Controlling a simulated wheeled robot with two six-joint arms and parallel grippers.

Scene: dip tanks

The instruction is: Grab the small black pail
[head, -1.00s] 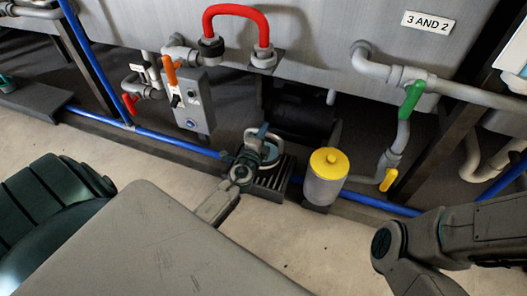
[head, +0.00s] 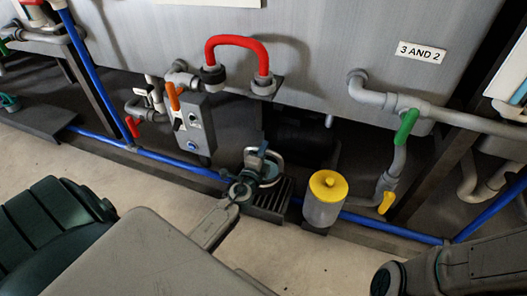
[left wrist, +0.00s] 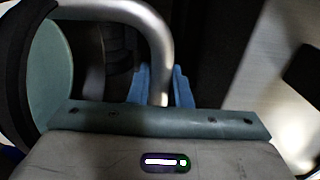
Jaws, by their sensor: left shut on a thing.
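My left gripper (head: 258,163) reaches down to a small pail by the foot of the tank wall. In the left wrist view a bent grey metal handle (left wrist: 150,25) runs down between the blue fingertips (left wrist: 160,88), which are shut on it.
A clear canister with a yellow lid (head: 328,185) stands just right of the grate (head: 270,202). A blue pipe (head: 180,163) runs low along the wall. A grey control box (head: 193,125) and a red pipe loop (head: 238,42) are above. The pale floor in front is clear.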

